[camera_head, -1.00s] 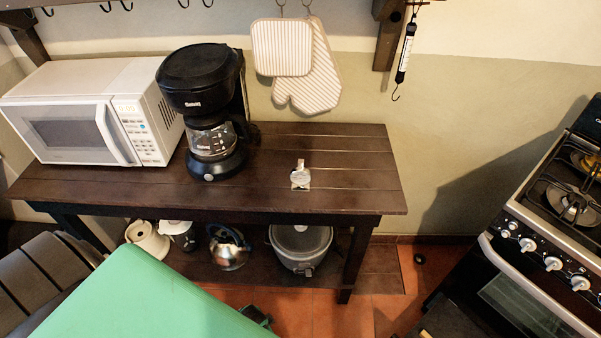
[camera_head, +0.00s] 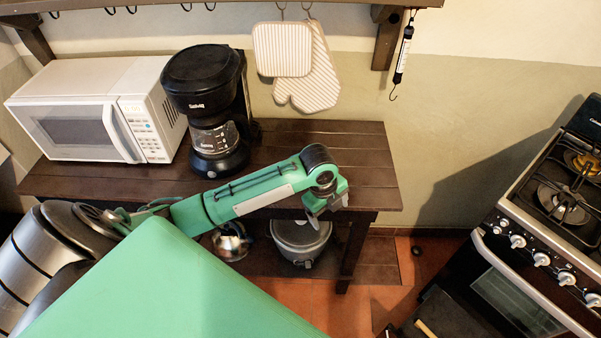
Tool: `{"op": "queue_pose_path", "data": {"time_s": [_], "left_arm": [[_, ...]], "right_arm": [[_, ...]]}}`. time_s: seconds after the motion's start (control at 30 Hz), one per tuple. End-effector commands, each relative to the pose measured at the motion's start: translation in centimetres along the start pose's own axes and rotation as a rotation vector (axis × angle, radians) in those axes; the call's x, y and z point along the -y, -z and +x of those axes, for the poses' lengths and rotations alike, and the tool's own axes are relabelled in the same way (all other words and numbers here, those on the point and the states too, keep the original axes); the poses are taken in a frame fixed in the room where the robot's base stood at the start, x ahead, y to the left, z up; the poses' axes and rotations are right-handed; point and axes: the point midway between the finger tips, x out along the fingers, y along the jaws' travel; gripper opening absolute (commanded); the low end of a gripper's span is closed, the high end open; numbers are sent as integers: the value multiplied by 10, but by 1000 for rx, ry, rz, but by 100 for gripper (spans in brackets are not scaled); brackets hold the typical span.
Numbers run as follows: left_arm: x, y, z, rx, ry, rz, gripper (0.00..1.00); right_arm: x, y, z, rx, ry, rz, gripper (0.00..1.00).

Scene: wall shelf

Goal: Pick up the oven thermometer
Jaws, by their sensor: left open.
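The oven thermometer does not show now. A second ago it stood on the dark wooden table (camera_head: 372,170), right of the coffee maker, and my left forearm and wrist now cover that spot. My left gripper (camera_head: 328,212) points down near the table's front edge, towards its right end. It is open, and I see nothing between its fingers. My right gripper is out of view.
A black coffee maker (camera_head: 205,80) and a white microwave (camera_head: 90,110) stand left on the table. Oven mitts (camera_head: 315,75) hang on the wall behind. A rice cooker (camera_head: 300,240) and a kettle (camera_head: 230,243) sit on the lower shelf. A stove (camera_head: 530,240) is at right.

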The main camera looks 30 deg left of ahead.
Motion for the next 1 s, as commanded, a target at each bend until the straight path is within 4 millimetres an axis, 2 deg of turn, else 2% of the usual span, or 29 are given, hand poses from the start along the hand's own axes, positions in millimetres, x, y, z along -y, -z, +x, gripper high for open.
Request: {"op": "queue_pose_path", "data": {"time_s": [0.1,0.3,0.5,0.6,0.7,0.77,1.0], "left_arm": [[18,-26,-29,28,-32,158,82],[41,-78,-90,51,-120,452,82],[48,-116,-142,41,-183,644,82],[49,-125,-157,33,-201,696,82],[48,-130,-162,26,-208,722,82],[47,-131,-159,23,-212,727,82],[39,-136,-115,21,-213,727,82]], "right_arm": [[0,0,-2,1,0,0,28],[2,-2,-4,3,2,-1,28],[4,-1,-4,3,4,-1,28],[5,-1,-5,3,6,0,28],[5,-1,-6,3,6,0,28],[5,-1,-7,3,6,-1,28],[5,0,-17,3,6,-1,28]]}}
